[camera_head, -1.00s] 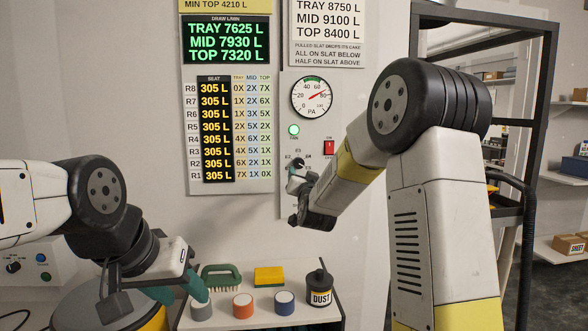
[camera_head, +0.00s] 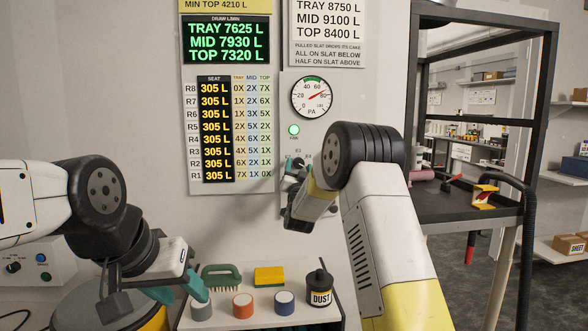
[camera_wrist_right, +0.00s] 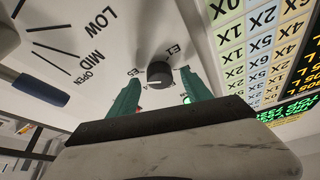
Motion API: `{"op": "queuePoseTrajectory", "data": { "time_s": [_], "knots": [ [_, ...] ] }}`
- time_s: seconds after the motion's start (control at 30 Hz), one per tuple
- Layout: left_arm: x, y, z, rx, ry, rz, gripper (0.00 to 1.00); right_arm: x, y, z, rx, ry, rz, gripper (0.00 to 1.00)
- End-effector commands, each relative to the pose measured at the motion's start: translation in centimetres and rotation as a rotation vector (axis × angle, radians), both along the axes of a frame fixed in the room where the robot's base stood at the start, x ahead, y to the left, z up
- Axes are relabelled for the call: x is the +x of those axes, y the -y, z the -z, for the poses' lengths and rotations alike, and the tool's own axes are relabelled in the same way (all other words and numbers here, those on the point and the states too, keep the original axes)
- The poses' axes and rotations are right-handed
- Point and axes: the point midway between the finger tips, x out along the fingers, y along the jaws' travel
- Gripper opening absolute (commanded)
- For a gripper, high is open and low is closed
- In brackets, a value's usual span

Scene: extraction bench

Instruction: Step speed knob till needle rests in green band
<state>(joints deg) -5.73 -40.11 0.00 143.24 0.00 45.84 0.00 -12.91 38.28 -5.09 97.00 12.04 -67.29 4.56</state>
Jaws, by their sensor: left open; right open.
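The speed knob (camera_wrist_right: 160,74) is a dark round knob on the pale panel (camera_head: 345,95). In the right wrist view it sits between the two teal fingers of my open right gripper (camera_wrist_right: 160,92), with a gap on each side. My left gripper (camera_head: 178,292) is open and empty over the bench.
A green lamp (camera_head: 294,130) is lit below the gauge. The bench holds a brush (camera_head: 221,275), a yellow sponge (camera_head: 269,277), several round pots and a black DUST canister (camera_head: 319,288). A dark shelf rack (camera_head: 465,205) stands right of my right arm.

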Motion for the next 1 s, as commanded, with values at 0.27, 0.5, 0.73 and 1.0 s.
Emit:
{"op": "queuePoseTrajectory", "data": {
  "time_s": [0.27,0.5,0.73,1.0],
  "knots": [
    [0.00,0.00,0.00,0.000,0.000,0.000,0.45,0.17,0.03,-0.06,0.000,-0.001,0.000,0.57],
    [0.00,0.00,0.00,0.000,0.000,0.000,0.45,0.15,0.02,-0.05,0.000,-0.001,0.000,0.10],
    [0.00,0.00,0.00,0.000,0.000,0.000,0.45,0.15,0.03,-0.05,-0.006,-0.001,0.000,0.00],
    [0.00,0.00,0.00,0.000,0.000,0.000,0.45,0.18,0.14,-0.03,-0.094,0.003,0.000,0.00]
  ]
}}
